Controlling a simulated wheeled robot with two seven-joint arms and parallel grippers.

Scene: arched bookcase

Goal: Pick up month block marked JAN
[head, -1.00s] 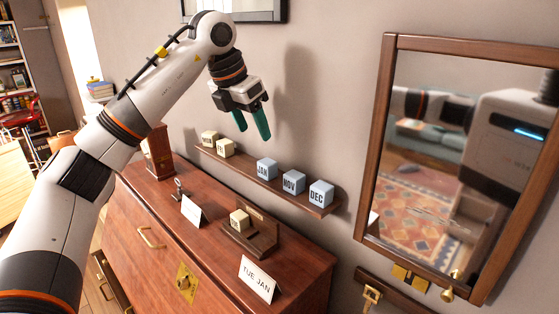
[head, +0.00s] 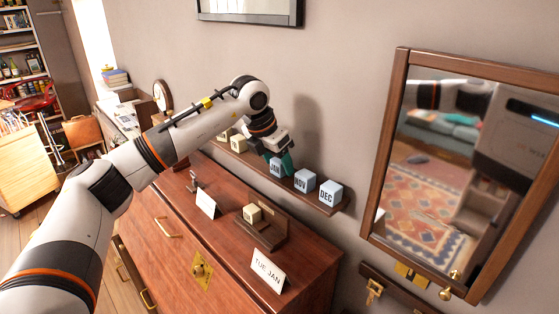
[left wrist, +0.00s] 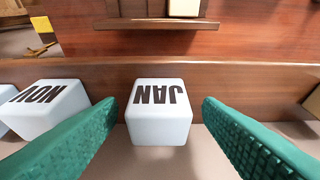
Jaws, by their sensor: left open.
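The JAN block (head: 275,168) is a pale blue cube with dark letters on the wooden wall shelf (head: 323,207). In the left wrist view the JAN block (left wrist: 158,112) stands between my two green fingers, its letters upside down. My left gripper (head: 282,162) is open over the block, with a visible gap on each side in the wrist view. In the head view the fingers partly cover the block. The NOV block (head: 304,181) and DEC block (head: 330,193) stand to its right. My right gripper does not show.
Cream blocks (head: 239,143) stand further left on the shelf, partly behind my arm. Below, the wooden cabinet holds a stand with a cream block (head: 252,213) and a TUE JAN card (head: 268,271). A framed mirror (head: 383,155) hangs to the right.

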